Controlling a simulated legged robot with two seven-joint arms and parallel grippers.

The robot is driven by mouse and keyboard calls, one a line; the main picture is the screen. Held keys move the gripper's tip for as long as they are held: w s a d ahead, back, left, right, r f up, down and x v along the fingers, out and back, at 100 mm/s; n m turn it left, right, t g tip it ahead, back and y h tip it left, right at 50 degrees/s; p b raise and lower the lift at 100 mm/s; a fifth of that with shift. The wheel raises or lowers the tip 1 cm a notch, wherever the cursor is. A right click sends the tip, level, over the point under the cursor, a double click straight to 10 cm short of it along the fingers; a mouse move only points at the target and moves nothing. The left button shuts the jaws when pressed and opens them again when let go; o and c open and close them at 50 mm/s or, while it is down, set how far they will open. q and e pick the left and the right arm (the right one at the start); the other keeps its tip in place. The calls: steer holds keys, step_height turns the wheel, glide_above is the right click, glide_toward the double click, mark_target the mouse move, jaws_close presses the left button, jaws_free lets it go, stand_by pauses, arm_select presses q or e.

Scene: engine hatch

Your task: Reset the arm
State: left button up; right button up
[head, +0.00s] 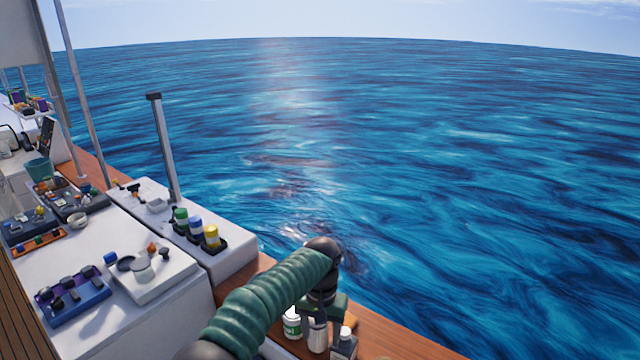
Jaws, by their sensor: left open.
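My left arm, in a ribbed green sleeve, reaches in from the bottom of the head view and bends down at a dark joint. My left gripper (322,308) hangs below that joint, above the wooden deck edge (400,343). It is open, and I see nothing held in it. Just below and behind it stand a white bottle with a green label (292,323), a pale bottle (318,338) and a grey-white bottle with a dark cap (344,345). The gripper partly hides them, and I cannot tell whether it touches any. My right gripper is out of view.
A white box (235,258) bears a black rack with green, blue and yellow-capped bottles (211,238). Left are a white tray (160,283), a blue-purple tray (75,305) and a teal bucket (38,168). A metal post (165,150) rises behind. Open water (450,180) lies beyond the edge.

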arm_select(q)
steer(key=s+a+f+n+t, duration=0.1)
steer(key=s+a, duration=0.9)
steer(key=s, duration=0.3)
steer(key=s+a+f+n+t, duration=0.1)
steer(key=s+a+f+n, duration=0.1)
steer(key=s+a, duration=0.7)
steer(key=s, duration=0.3)
steer(key=shift+s+a+t, duration=0.3)
steer(key=shift+s+a, duration=0.05)
steer(key=shift+a, duration=0.05)
steer(key=shift+s, duration=0.1)
steer(key=shift+a+f, duration=0.1)
steer(key=shift+a, duration=0.1)
